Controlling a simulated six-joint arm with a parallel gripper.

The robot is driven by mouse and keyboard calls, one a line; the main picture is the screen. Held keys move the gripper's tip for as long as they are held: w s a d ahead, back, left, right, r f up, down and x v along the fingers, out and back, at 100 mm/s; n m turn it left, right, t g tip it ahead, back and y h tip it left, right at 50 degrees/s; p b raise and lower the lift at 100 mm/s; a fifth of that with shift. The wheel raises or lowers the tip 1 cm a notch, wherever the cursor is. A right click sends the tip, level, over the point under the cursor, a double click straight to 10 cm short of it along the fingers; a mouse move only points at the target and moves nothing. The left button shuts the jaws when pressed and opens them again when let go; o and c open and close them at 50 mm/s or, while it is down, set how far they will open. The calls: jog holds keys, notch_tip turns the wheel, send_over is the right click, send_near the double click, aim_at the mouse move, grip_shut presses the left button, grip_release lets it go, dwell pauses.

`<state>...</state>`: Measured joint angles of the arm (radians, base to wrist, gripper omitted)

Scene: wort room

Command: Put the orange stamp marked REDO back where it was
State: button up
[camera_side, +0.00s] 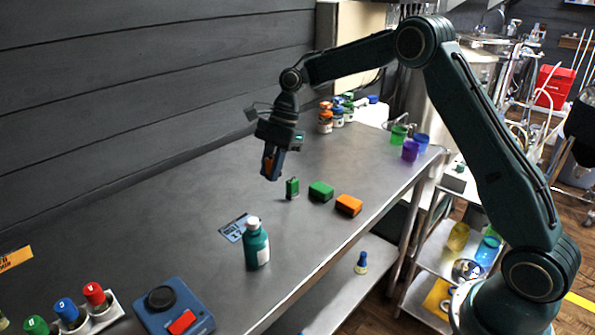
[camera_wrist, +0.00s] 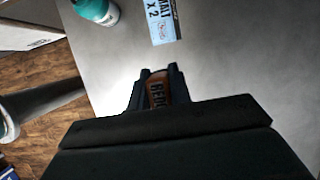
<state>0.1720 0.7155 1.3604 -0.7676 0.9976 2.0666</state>
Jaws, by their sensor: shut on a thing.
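My gripper (camera_side: 272,172) is shut on the orange stamp (camera_side: 268,162) and holds it above the middle of the steel bench (camera_side: 180,225). Most of the stamp is hidden by the fingers. A small upright green piece (camera_side: 292,188) stands on the bench just right of and below my gripper. Beside it are a green block (camera_side: 320,192) and an orange block (camera_side: 348,205).
A white rack (camera_side: 103,318) with coloured pieces and a blue box (camera_side: 172,308) are at lower left. Small bottles (camera_side: 326,118) and coloured cups (camera_side: 410,150) stand at the far end.

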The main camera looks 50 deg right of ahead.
aim_at(270, 213)
jog(key=shift+f, duration=4.9)
jog(key=shift+f, duration=0.15)
jog(key=o, duration=0.8)
jog(key=v, duration=1.2)
